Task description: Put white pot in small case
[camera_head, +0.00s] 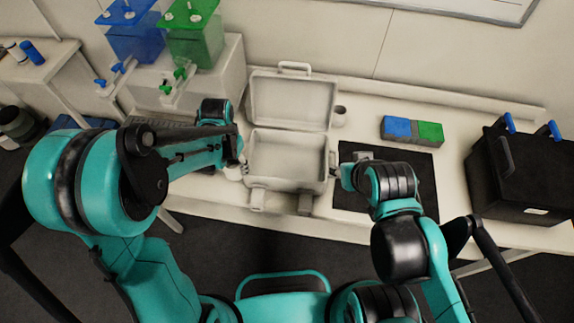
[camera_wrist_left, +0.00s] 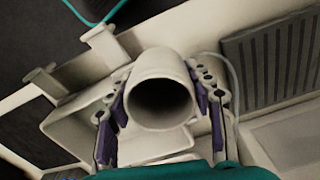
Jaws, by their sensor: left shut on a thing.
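The white pot (camera_wrist_left: 160,92) is a pale cylinder with a dark round opening, held between the purple-padded fingers of my left gripper (camera_wrist_left: 163,108). In the head view my left gripper (camera_head: 238,166) is at the left side of the small case, and the pot is mostly hidden there. The small case (camera_head: 287,185) is pale and stands open on the table, its lid (camera_head: 291,98) raised at the back. Its inside looks empty. My right gripper (camera_head: 339,174) is close to the case's right wall; its fingers are too small to read.
A small round container (camera_head: 340,115) stands behind the case's right side. A blue and green box (camera_head: 411,131) and a dark mat (camera_head: 415,160) lie to the right, before a black case (camera_head: 518,170). Blue (camera_head: 134,38) and green (camera_head: 196,40) tanks stand at back left.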

